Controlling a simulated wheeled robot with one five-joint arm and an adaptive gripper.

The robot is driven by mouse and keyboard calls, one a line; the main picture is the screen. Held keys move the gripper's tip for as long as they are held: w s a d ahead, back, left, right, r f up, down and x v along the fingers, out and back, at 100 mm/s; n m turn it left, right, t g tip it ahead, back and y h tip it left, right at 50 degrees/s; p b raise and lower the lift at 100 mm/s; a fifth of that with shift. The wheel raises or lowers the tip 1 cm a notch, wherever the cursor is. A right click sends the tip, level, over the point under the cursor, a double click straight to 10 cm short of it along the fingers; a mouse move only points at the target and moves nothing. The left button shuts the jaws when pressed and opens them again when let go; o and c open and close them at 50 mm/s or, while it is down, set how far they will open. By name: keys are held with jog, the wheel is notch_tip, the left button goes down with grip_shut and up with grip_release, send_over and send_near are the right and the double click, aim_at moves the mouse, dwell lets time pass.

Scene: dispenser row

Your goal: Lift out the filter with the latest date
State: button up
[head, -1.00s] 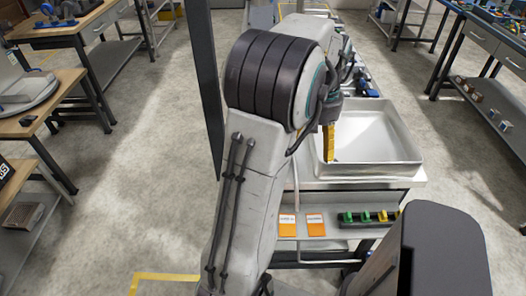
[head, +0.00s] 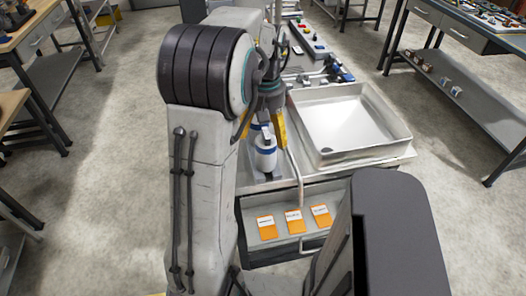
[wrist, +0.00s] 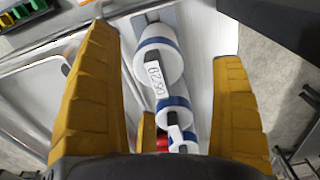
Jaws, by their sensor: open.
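White filters with blue bands stand in a row in the wrist view. The nearest to the top, the large filter (wrist: 158,55), has a dark-edged label with printed characters I cannot read surely. Two smaller-looking filters (wrist: 175,112) (wrist: 182,138) lie below it in the picture, partly hidden by my gripper. In the head view a white and blue filter (head: 265,158) stands beneath my gripper (head: 263,125), beside the basin. My gripper (wrist: 165,50) is open and empty, its yellow fingers on either side of the row.
A wide metal basin (head: 350,125) stands right of the filters. A grey drawer (head: 250,243) in front holds three orange cards (head: 294,221) with print too small to read. A thin pale pipe (head: 296,180) runs close by. Small tools (head: 315,50) lie behind the basin.

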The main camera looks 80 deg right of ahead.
aim_at(266, 152)
jog(key=f, duration=0.3)
jog(key=shift+s+d+f, duration=0.1)
jog(key=shift+d+f, duration=0.25)
jog(key=shift+f, duration=0.75)
jog(key=c, duration=1.4)
